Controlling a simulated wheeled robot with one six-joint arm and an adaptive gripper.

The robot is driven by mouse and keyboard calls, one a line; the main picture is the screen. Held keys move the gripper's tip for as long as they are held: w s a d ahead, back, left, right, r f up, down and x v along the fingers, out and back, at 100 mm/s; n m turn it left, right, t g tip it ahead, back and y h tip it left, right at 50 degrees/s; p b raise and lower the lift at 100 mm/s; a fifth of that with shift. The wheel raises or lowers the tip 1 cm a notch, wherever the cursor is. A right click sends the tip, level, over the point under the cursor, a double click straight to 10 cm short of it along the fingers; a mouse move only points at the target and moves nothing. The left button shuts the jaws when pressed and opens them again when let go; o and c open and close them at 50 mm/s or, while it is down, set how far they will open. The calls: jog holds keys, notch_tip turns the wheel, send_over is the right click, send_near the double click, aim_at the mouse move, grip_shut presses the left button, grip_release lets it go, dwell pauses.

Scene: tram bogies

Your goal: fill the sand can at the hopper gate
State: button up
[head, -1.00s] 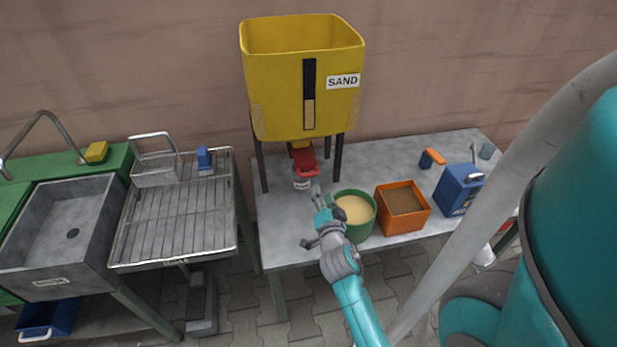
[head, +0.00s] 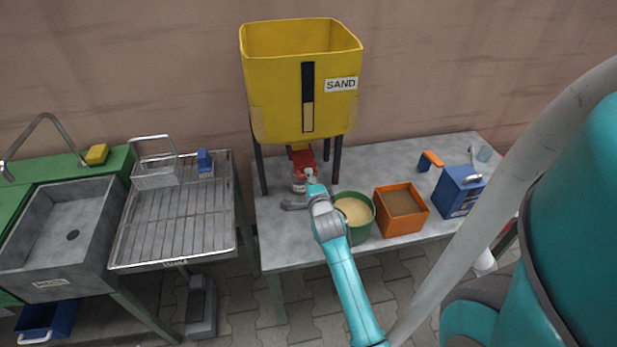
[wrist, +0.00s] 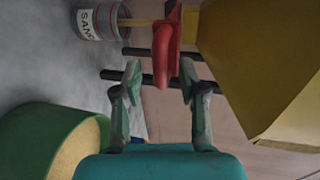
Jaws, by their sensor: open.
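The yellow sand hopper (head: 275,95) stands on dark legs at the back of the table. Its red gate lever (head: 303,162) sticks out below it. The sand can (head: 298,187) stands under the gate, partly hidden by my arm in the head view; in the wrist view its label (wrist: 87,22) shows. In the wrist view a pale tan streak (wrist: 138,22) runs between the gate and the can's mouth, like falling sand. My gripper (wrist: 155,72) is open, with the end of the red lever (wrist: 164,60) between its fingertips; I cannot tell whether they touch it.
A green tub of sand (head: 356,212) and an orange box of brown material (head: 402,203) stand right of my arm. A blue canister (head: 458,192) and an orange tool (head: 431,159) are further right. A draining rack (head: 175,225) and sink are left.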

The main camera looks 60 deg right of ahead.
aim_at(304, 161)
jog(key=shift+x, duration=1.15)
grip_shut()
